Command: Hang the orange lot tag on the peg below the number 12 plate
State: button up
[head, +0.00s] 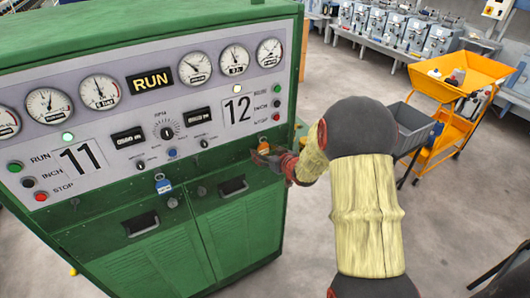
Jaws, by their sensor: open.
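The number 12 plate (237,110) is at the right of the green cabinet's panel, and the number 11 plate (82,158) is at the left. The small orange tag (263,147) shows below and right of the 12 plate, against the green front. My gripper (270,158) is open at the orange tag, with its fingers towards the cabinet. The view is too small to tell whether the tag touches the fingers or hangs on a peg. The peg there is hidden or too small to make out.
A blue tag (163,184) hangs on the cabinet front between the plates. The green cabinet (120,40) has gauges, knobs and buttons. An orange cart (455,80) and a grey bin (410,125) stand at the right. Grey floor (340,75) is open behind my arm.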

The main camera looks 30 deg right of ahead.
jog(key=v, duration=1.2)
jog(key=s+d+f+m+g+h, duration=0.2)
jog(key=s+d+f+g+h, duration=0.2)
jog(key=s+d+f+g, duration=0.45)
jog(key=s+a+m+g+b, duration=0.1)
jog(key=s+a+g+b, duration=0.1)
jog(key=s+a+b, duration=0.7)
jog(key=s+a+r+n+t+y+b, duration=0.1)
jog(key=s+a+b, duration=0.4)
jog(key=a, duration=0.4)
jog(key=s+a+r+n+t+y+b, duration=0.1)
jog(key=s+a+b, duration=0.4)
jog(key=a, duration=0.5)
jog(key=shift+s+a+n+y, duration=0.15)
jog(key=shift+s+n+y, duration=0.15)
jog(key=shift+s+y, duration=0.55)
